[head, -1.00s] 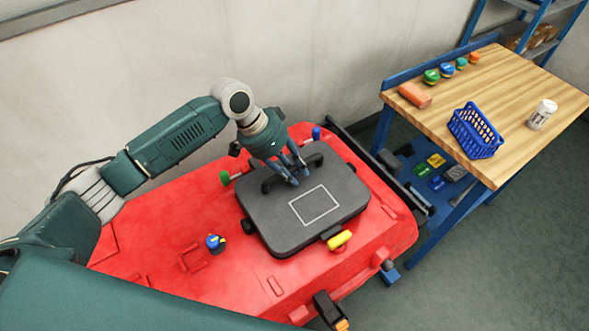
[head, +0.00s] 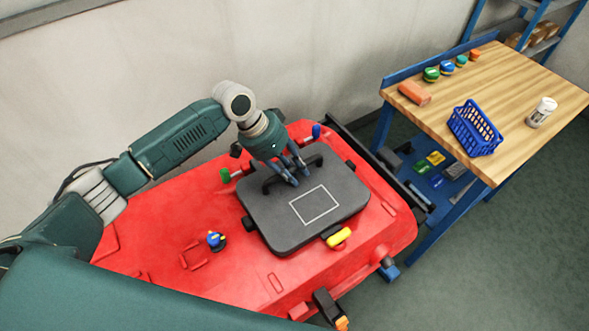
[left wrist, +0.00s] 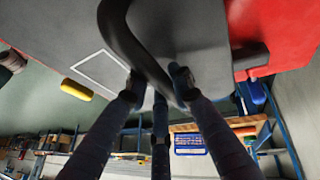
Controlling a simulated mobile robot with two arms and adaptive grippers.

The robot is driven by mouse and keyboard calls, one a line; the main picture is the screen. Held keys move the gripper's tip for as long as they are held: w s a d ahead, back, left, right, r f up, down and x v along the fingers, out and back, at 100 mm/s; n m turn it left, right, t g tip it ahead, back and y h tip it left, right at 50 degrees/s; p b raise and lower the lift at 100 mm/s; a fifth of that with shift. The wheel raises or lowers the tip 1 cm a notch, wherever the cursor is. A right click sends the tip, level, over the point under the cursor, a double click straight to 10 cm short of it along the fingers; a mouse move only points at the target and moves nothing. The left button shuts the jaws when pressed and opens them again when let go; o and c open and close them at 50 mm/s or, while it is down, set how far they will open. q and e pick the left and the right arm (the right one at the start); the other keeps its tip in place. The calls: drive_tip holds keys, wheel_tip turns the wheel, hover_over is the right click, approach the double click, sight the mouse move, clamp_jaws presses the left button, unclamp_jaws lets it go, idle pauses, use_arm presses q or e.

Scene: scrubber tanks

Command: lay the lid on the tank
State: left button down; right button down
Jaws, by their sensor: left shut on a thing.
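The dark grey lid (head: 310,222) with a white outlined rectangle lies on top of the red scrubber tank (head: 170,260) and looks flat on it. Its black handle (head: 273,183) arches up near the far side. My left gripper (head: 290,178) is at the handle, its fingers shut on it. In the left wrist view the handle (left wrist: 132,45) crosses between the fingers, with the lid (left wrist: 65,50) behind it. Whether the lid is fully seated all round cannot be told. My right gripper is not in view.
Around the lid are a yellow latch (head: 339,237), a green-ended latch (head: 226,175) and a blue-ended one (head: 316,131). A workbench (head: 500,85) with a blue basket (head: 475,130) stands right.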

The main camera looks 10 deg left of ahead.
use_arm(q)
drive_tip(key=shift+r+p, duration=0.2)
drive_tip(key=shift+p, duration=0.3)
idle(0.3)
drive_tip(key=c, duration=1.4)
unclamp_jaws()
drive_tip(key=shift+o, duration=0.2)
drive_tip(key=shift+s+f, duration=0.1)
drive_tip(key=o, duration=0.4)
drive_tip(key=shift+o, duration=0.2)
drive_tip(key=shift+p+v, duration=2.3)
